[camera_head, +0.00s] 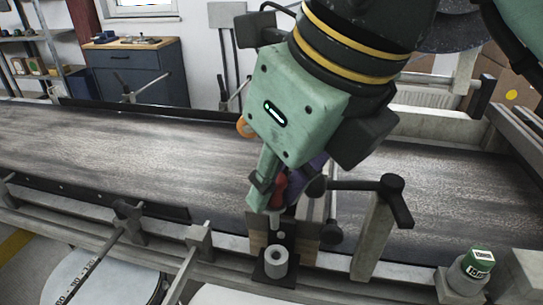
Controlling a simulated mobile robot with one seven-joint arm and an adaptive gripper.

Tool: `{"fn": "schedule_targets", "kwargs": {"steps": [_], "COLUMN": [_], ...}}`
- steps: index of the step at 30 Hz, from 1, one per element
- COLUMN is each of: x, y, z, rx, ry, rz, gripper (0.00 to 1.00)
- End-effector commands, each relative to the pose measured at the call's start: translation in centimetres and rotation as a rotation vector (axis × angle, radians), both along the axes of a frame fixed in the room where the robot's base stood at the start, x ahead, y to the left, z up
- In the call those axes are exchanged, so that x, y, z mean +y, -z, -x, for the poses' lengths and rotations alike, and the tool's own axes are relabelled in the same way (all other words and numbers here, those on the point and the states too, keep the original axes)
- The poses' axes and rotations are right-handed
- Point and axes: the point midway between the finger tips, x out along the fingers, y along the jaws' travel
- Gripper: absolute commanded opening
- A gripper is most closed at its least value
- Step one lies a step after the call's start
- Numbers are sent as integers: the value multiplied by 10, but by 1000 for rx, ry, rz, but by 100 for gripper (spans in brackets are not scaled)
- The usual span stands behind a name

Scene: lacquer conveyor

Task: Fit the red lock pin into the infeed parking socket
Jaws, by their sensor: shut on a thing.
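The red lock pin (279,188) is in my gripper (270,195), which is shut on its red part. The gripper's green finger shows on the left of the pin; the other finger is largely hidden. A pale shaft shows below the red part. A grey hollow cylinder (277,262) stands upright on a dark base at the near conveyor rail, below the pin; it looks like the parking socket. The pin is above it and apart from it, slightly farther back in the picture. Its exact alignment with the opening cannot be told.
A post with a black clamp handle (370,187) stands close on the right. A purple part (308,175) is partly hidden behind the gripper. The conveyor belt (100,150) is bare on the left.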

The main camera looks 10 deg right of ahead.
Motion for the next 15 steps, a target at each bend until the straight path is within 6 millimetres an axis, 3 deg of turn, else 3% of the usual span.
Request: {"fn": "schedule_targets", "kwargs": {"steps": [15], "x": [-3], "y": [42], "z": [-8], "rx": [0], "ry": [-4], "rz": [-1], "gripper": [0]}}
